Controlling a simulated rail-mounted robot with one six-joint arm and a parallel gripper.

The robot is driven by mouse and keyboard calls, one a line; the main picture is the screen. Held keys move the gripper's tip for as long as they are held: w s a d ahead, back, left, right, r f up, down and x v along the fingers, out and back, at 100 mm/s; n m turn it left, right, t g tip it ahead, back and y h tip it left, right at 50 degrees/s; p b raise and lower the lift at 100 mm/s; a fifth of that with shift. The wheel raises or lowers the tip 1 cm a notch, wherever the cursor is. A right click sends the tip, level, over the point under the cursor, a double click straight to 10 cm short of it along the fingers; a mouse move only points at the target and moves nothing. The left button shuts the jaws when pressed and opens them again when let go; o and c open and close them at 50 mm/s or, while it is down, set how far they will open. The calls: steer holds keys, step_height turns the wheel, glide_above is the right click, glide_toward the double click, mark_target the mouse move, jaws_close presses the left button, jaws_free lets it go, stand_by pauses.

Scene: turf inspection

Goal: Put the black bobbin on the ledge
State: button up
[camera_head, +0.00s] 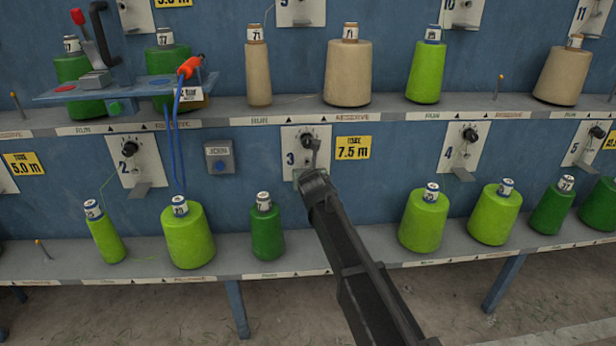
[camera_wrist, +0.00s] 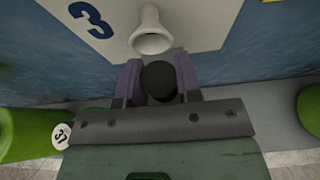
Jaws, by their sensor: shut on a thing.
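My gripper (camera_head: 312,178) is in front of the plate marked 3 (camera_head: 296,140), above the lower ledge (camera_head: 232,257). It also shows in the wrist view (camera_wrist: 158,76), its two purple fingers shut on a small, dark, round-ended thing, which I take to be the black bobbin (camera_wrist: 158,82). The bobbin's lower part is hidden by my gripper. In the head view I cannot make the bobbin out. A pale flared fitting (camera_wrist: 150,32) on the plate lies just beyond the bobbin; I cannot tell whether they touch.
Green cones stand along the lower ledge, the dark green one (camera_head: 267,236) left of my arm and a light green one (camera_head: 424,222) to its right. Between them the ledge is clear beneath my arm. Above is an upper shelf (camera_head: 290,108) with cones. A blue tool board (camera_head: 128,90) juts out upper left.

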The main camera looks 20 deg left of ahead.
steer(key=shift+f, duration=0.15)
steer(key=o, duration=0.9)
